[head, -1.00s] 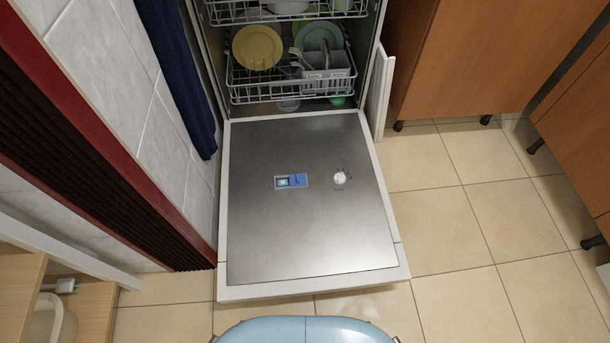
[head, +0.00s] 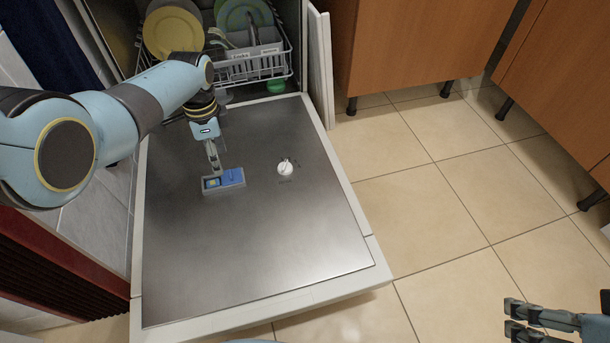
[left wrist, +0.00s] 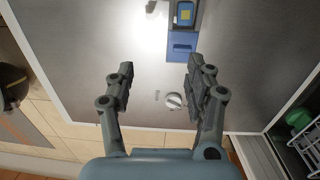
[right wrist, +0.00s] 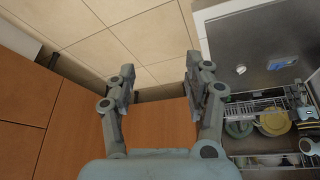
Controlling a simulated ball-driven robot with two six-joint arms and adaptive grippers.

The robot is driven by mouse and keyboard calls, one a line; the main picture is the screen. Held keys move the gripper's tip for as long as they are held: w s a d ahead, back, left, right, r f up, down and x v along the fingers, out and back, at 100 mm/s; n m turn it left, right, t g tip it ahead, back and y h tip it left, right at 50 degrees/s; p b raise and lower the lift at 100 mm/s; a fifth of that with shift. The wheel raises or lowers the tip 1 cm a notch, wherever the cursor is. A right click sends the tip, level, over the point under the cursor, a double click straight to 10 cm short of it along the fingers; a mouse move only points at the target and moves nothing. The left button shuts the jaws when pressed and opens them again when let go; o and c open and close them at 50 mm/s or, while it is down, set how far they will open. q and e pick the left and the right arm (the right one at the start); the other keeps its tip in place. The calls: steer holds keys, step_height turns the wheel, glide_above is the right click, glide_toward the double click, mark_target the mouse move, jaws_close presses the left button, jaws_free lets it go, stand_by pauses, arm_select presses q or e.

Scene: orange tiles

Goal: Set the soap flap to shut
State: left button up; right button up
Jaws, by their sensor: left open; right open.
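The soap dispenser (head: 223,180) is set in the inner face of the open dishwasher door. Its blue flap (head: 232,177) sits to the right of a small compartment (head: 212,183), which is uncovered with a yellowish block showing. In the left wrist view the blue flap (left wrist: 183,45) lies below the compartment (left wrist: 186,13), just beyond my fingertips. My left gripper (head: 215,168) is open and empty over the dispenser's upper edge; I cannot tell whether it touches. My right gripper (head: 513,318) is open and empty over the floor at the lower right.
A white dial (head: 285,168) is on the door (head: 270,240), right of the dispenser; it also shows between my fingers in the left wrist view (left wrist: 174,101). The lower rack (head: 262,65) holds plates behind the door. Wooden cabinets (head: 425,40) stand at right, with free tiled floor before them.

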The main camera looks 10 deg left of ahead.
mark_target(230, 174)
arm_select(q)
steer(key=shift+t, duration=0.3)
steer(key=w+f+b, duration=0.3)
steer(key=shift+w+a+f, duration=0.1)
steer(key=shift+w+f, duration=0.05)
steer(key=shift+w, duration=0.1)
steer(key=shift+f+b, duration=0.7)
steer(key=shift+f, duration=0.1)
step_height(230, 174, down, 2)
steer(key=shift+f+b, duration=0.2)
steer(key=shift+b, duration=0.6)
arm_select(e)
step_height(230, 174, down, 10)
steer(key=t, duration=0.6)
arm_select(q)
steer(key=shift+f, duration=0.35)
steer(key=shift+f+b, duration=0.85)
arm_select(e)
steer(key=w+a+r+t+y, duration=0.1)
steer(key=w+r+t, duration=0.3)
steer(key=r, duration=0.2)
steer(key=shift+a+n, duration=0.15)
steer(key=shift+n, duration=0.25)
